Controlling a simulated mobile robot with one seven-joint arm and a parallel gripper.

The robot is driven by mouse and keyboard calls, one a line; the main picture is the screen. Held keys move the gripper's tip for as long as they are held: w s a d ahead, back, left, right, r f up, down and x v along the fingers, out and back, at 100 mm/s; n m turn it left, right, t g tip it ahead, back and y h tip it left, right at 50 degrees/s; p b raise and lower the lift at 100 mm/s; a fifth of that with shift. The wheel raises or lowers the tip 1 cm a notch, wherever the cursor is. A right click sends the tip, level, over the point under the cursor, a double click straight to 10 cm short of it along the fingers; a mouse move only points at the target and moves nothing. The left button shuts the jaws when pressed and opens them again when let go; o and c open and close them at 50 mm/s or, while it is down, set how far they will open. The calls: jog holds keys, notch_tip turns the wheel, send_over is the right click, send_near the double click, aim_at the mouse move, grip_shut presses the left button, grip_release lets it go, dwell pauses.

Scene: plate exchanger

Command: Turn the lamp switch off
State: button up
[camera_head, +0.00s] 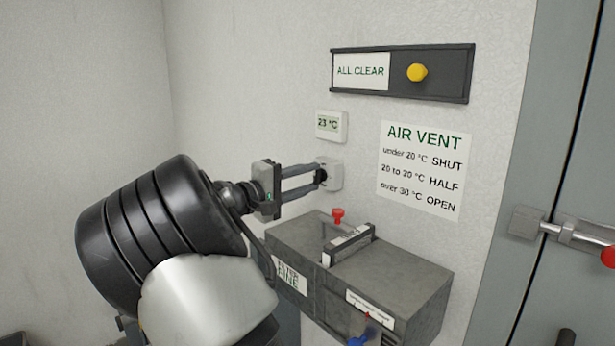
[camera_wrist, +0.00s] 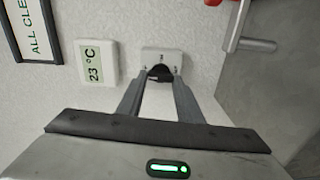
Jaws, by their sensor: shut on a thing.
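The lamp switch (camera_head: 335,174) is a small white wall plate with a black knob, below the thermometer display. My gripper (camera_head: 318,180) reaches it from the left, its two fingers shut on the black knob. In the wrist view the switch plate (camera_wrist: 162,55) shows small marks above the dark knob (camera_wrist: 160,73). The fingertips of my gripper (camera_wrist: 159,78) are on either side of that knob. The fingers hide part of the knob, and I cannot read its setting.
A white display (camera_head: 331,125) reads 23 °C above the switch. An ALL CLEAR panel (camera_head: 440,75) with a yellow knob and an AIR VENT sign (camera_head: 420,170) are on the wall. A grey box (camera_head: 410,275) with a red knob juts out below. A door handle (camera_head: 565,232) is at right.

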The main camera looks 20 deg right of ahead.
jog(key=shift+n, duration=0.5)
jog(key=o, duration=1.1)
jog(key=b+v, duration=0.1)
jog(key=v, duration=1.6)
jog(key=shift+s+a, duration=0.15)
jog(key=shift+a, duration=0.05)
jog(key=shift+f, duration=0.1)
